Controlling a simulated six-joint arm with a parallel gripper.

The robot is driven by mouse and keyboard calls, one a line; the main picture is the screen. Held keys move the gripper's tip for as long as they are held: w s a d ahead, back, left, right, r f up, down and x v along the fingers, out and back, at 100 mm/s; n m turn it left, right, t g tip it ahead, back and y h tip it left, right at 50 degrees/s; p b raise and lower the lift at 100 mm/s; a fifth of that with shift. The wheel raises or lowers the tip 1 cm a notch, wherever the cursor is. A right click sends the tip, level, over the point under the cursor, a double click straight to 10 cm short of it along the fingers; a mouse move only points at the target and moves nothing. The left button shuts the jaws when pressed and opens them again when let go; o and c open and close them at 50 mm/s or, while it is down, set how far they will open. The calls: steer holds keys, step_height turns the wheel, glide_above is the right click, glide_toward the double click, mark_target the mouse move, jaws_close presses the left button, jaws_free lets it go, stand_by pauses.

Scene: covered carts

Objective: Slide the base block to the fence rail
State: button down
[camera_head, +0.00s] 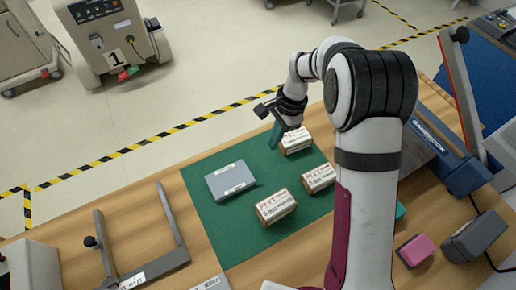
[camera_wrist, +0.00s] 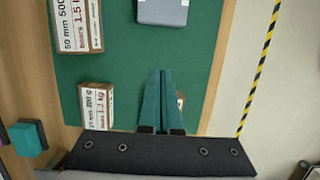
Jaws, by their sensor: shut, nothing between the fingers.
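Three white-and-brown labelled boxes stand on the green mat (camera_head: 222,232): a front one (camera_head: 276,207), a middle one (camera_head: 319,178) and a far one (camera_head: 296,141). A flat grey-blue block (camera_head: 230,181) lies left of them. I cannot tell which is the base block. In the wrist view the front box (camera_wrist: 78,24), middle box (camera_wrist: 97,106) and grey-blue block (camera_wrist: 163,11) show. My gripper (camera_head: 276,138), with teal fingers, is shut and empty beside the far box, which its fingers (camera_wrist: 160,72) mostly hide in the wrist view. A grey U-shaped frame (camera_head: 150,266), possibly the fence rail, lies left of the mat.
A pink block (camera_head: 415,250), a dark grey block (camera_head: 475,237) and a partly hidden teal block (camera_head: 401,211) lie right of my arm. A blue device (camera_head: 448,160) stands at the right. The mat's left part is clear.

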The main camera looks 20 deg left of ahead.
mark_target(215, 185)
steer(key=x, duration=0.6)
steer(key=shift+s, duration=0.1)
steer(key=shift+s+a+f, duration=0.2)
steer(key=shift+s+a, duration=0.35)
steer(key=shift+s+a+f, duration=0.2)
steer(key=shift+s+a, duration=0.7)
steer(key=s+a, duration=0.8)
steer(key=shift+s+a, duration=0.15)
